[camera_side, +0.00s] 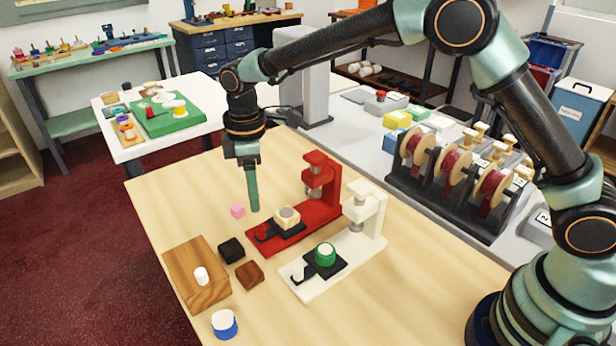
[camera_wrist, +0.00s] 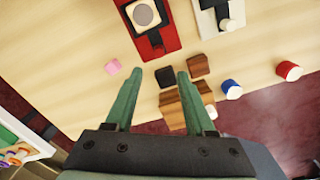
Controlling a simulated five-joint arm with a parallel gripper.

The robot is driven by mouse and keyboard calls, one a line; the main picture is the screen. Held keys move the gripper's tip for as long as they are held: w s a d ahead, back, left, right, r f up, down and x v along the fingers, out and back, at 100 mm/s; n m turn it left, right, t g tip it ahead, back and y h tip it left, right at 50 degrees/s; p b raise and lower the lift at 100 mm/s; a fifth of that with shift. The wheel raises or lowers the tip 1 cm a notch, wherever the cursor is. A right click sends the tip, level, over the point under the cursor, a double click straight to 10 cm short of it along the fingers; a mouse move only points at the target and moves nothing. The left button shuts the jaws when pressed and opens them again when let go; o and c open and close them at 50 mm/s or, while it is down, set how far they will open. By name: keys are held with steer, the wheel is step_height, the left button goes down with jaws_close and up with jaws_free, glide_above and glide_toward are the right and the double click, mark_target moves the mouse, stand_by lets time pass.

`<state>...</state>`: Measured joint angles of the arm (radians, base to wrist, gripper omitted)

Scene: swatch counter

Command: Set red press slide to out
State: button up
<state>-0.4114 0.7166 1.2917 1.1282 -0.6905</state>
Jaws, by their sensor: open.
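The red press (camera_side: 328,208) stands on the table, with its red column and grey press head at the back. The slide's hooked front end points to the front left. In the wrist view the red base (camera_wrist: 168,28) is at the top, with the slide's dark handle (camera_wrist: 156,42) near its lower end. My gripper (camera_side: 254,208) points down, left of the red press and apart from it. In the wrist view its green fingers (camera_wrist: 160,75) are open and empty.
A white press (camera_side: 340,268) with a green-and-white piece stands beside the red one. A pink cube (camera_side: 237,210), black cube (camera_side: 231,250), brown cube (camera_side: 249,274), wooden block (camera_side: 195,272) with a white cylinder and blue-white cylinder (camera_side: 224,323) stand nearby. Reels (camera_side: 455,170) stand behind.

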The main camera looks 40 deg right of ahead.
step_height(320, 180, up, 2)
steer(key=shift+r, duration=0.2)
steer(key=s+d+r+m+t, duration=0.3)
steer(key=s+d+r+m, duration=0.35)
steer(key=d+r, duration=0.5)
steer(key=s+d+f+m+t, duration=0.1)
steer(key=s+d+m+t, duration=0.1)
steer(key=s+d+m, duration=0.4)
steer(key=shift+s+d+t, duration=0.3)
steer(key=shift+s+d, duration=1.2)
steer(key=shift+s, duration=1.5)
